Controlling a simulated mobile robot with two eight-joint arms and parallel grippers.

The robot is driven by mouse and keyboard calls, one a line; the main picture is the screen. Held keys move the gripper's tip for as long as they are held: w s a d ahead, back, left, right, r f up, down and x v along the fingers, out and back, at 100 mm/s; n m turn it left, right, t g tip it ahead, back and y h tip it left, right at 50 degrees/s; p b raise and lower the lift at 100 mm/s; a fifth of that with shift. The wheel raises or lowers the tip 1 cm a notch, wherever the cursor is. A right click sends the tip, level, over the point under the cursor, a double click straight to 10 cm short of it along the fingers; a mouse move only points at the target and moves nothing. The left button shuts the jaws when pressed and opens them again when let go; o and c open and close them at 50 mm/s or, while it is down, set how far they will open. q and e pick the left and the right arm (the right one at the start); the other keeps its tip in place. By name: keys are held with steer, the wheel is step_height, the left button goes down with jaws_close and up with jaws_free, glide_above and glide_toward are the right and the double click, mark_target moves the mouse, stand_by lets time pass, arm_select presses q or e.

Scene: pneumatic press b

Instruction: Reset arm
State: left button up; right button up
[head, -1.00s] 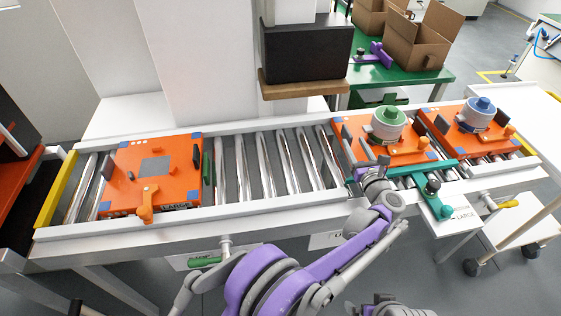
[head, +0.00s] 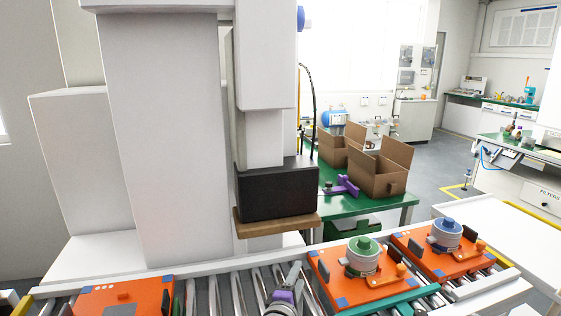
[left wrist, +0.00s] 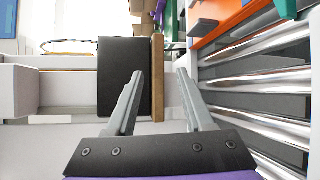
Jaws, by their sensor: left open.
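My left gripper (head: 291,276) shows at the bottom middle of the head view, over the conveyor rollers and in front of the press. In the left wrist view, its two grey fingers (left wrist: 160,80) stand apart with nothing between them. The wrist view looks past the fingers to the black press block (left wrist: 120,75) and its brown board (left wrist: 157,90). The rest of my left arm is mostly below the head view's lower edge. My right gripper is not in view.
The black press block (head: 277,191) hangs above the conveyor's far rail (head: 205,268). Orange plates carrying a green-topped part (head: 363,255) and a blue-topped part (head: 445,235) sit on the right. Another orange plate (head: 125,299) lies left. Rollers between are bare. Cardboard boxes (head: 380,172) stand behind.

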arm_select(q)
steer(key=s+a+f+m+g+y, duration=0.2)
steer(key=s+a+f+m+g, duration=0.35)
steer(key=s, duration=0.65)
steer(key=s+a+f+m+g+y+p, duration=0.1)
steer(key=s+a+f+m+g, duration=0.1)
steer(key=s+a+f+m, duration=0.65)
steer(key=s+a+f+m+g+y, duration=0.3)
steer(key=s+a, duration=0.5)
steer(key=s, duration=0.8)
step_height(320, 180, up, 21)
steer(key=w+h+p, duration=0.1)
steer(key=w+p, duration=0.2)
steer(key=p, duration=1.5)
steer(key=shift+d, duration=0.15)
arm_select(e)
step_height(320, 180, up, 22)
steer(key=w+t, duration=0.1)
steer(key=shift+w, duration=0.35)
arm_select(q)
steer(key=shift+s+f+t, duration=0.1)
steer(key=shift+s+t, duration=0.1)
steer(key=shift+t, duration=0.05)
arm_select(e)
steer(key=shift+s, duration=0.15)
